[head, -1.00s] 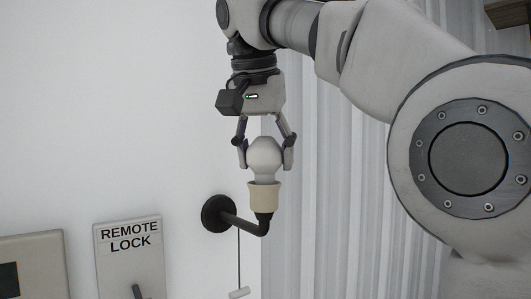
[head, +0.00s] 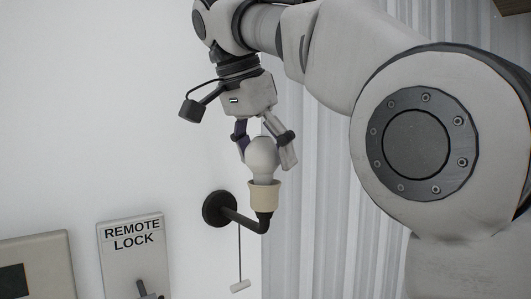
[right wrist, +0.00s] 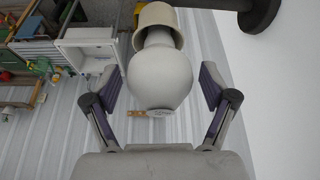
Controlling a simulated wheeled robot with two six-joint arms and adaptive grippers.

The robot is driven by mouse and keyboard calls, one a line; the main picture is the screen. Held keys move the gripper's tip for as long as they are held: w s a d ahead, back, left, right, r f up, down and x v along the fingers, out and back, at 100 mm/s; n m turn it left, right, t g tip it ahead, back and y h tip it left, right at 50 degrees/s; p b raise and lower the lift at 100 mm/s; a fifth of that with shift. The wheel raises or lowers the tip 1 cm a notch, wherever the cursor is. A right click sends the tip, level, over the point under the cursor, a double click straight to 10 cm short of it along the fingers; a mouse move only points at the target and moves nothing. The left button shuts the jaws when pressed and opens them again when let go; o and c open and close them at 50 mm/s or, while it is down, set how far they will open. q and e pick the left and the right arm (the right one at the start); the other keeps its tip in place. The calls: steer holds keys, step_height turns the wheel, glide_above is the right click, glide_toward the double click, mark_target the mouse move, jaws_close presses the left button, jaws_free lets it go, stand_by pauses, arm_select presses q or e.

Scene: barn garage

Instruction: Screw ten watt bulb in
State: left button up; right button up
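The white bulb (head: 262,158) stands upright, neck down in the cream socket (head: 264,198) at the end of a black wall arm. Whether its thread is fully seated is hidden by the socket. My right gripper (head: 266,160) comes down from above, tilted, its fingers on either side of the bulb. In the right wrist view the right gripper (right wrist: 160,86) is open, with a gap between each finger and the bulb (right wrist: 160,77). Small print on the bulb's end is too small to read. The socket (right wrist: 158,20) is beyond the bulb. My left gripper is not in view.
A pull cord with a white handle (head: 240,286) hangs below the black wall bracket (head: 219,208). A "REMOTE LOCK" panel (head: 131,236) with a lever is at lower left. Corrugated wall (head: 320,215) lies to the right. The space left of the gripper is clear.

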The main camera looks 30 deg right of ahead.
steer(key=shift+n+t, duration=0.3)
steer(key=shift+n, duration=0.4)
steer(key=shift+w+f+n+t+b, duration=0.1)
steer(key=shift+f+n+t+b, duration=0.15)
steer(key=shift+n+b, duration=0.4)
steer(key=n+b, duration=0.1)
steer(key=n+t+b, duration=0.1)
steer(key=shift+s+n+y, duration=0.2)
steer(key=shift+n+y, duration=0.1)
steer(key=shift+n, duration=0.05)
steer(key=shift+w+r+n, duration=0.2)
steer(key=shift+n, duration=0.2)
steer(key=shift+s+r, duration=0.1)
steer(key=shift+s, duration=0.05)
steer(key=c, duration=0.9)
steer(key=shift+o, duration=0.2)
